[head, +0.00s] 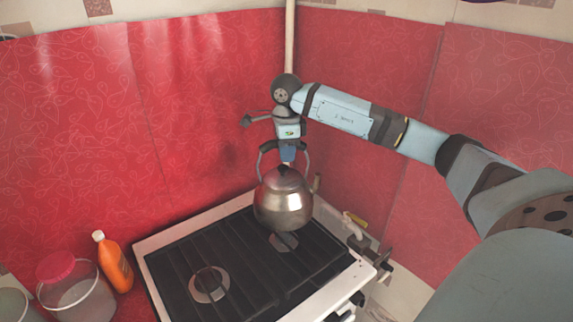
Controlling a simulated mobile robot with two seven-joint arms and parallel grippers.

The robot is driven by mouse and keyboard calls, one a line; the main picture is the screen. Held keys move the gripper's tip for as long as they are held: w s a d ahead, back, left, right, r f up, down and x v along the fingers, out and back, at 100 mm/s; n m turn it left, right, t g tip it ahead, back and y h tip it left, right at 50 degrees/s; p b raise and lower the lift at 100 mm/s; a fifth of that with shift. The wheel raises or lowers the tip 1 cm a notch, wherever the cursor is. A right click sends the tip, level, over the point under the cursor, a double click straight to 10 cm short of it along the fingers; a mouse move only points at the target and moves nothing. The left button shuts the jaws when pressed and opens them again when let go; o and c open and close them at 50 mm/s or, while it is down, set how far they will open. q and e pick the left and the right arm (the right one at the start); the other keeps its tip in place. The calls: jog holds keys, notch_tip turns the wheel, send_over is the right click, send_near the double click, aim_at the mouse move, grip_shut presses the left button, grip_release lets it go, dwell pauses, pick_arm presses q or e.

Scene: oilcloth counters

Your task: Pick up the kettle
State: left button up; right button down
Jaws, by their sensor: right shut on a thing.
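The kettle (283,205) is a rounded, shiny metal pot with a dark knob on its lid, in the middle of the head view. It is upright over the back right part of the stove (238,268); I cannot tell whether its base touches the grate. My right gripper (287,160) comes down from above and is shut on the kettle's handle at the top. The fingertips are small and partly hidden against the handle. My left gripper is not in view.
An orange bottle (113,262) with a white cap and a jar with a pink-red lid (65,285) stand left of the stove. Red oilcloth walls close in behind and on the right. A pipe (290,45) runs up the corner.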

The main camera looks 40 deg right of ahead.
jog(key=shift+r+b, duration=0.65)
jog(key=shift+r, duration=4.5)
